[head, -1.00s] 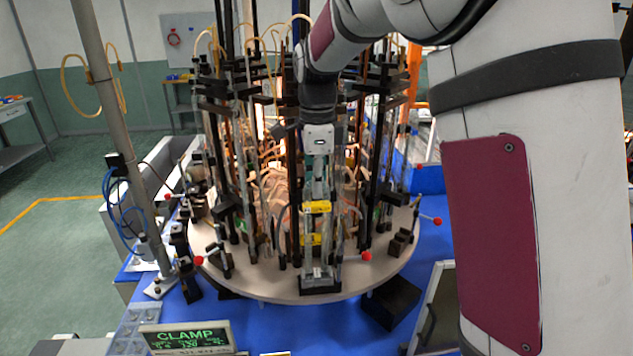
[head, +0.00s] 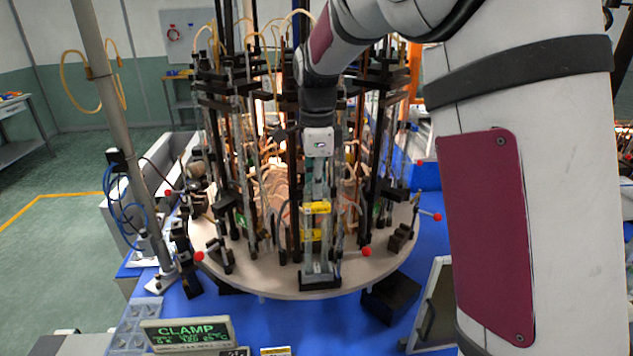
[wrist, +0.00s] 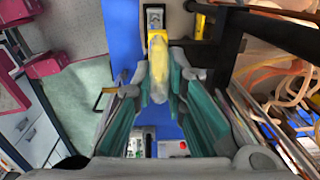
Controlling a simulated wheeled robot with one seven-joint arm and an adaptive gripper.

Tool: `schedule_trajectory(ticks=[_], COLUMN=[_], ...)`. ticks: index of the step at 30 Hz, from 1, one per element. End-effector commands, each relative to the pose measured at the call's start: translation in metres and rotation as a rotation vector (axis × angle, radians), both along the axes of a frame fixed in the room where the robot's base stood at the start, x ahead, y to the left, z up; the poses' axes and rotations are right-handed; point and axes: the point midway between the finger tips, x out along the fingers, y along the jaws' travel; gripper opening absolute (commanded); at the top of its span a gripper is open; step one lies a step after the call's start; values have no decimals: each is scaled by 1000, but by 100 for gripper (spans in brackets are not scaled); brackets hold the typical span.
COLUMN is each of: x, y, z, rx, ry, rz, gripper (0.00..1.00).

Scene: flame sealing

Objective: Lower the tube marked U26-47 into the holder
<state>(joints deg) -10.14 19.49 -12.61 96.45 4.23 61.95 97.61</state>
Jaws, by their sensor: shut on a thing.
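In the head view my gripper (head: 316,180) points straight down at the front of the round turntable. Its teal fingers are shut on an upright glass tube with a yellow label (head: 316,208). The label's text is too small to read. In the wrist view the tube (wrist: 159,82) sits between the teal fingers, yellow along its side. The dark holder (head: 319,281) stands at the turntable's front edge, directly below the tube. A second yellow patch (head: 311,235) shows lower in the holder's frame. I cannot tell whether the tube's lower end touches the holder.
The turntable (head: 262,283) carries several black posts, clamps and glass tubes close behind and beside my gripper. Red-knobbed levers (head: 366,252) flank the holder. A display (head: 187,334) reading CLAMP stands front left. Orange glow and hoses lie behind. The blue table top is partly clear in front.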

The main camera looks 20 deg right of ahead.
Motion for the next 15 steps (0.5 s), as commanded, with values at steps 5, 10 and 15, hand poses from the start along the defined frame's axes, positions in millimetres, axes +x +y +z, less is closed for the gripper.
schedule_trajectory(ticks=[5,10,15], x=[0,0,0], y=[0,0,0], z=[-4,-4,-4], rx=[0,0,0], ry=[0,-1,-1], rz=[0,0,0], gripper=[0,36,36])
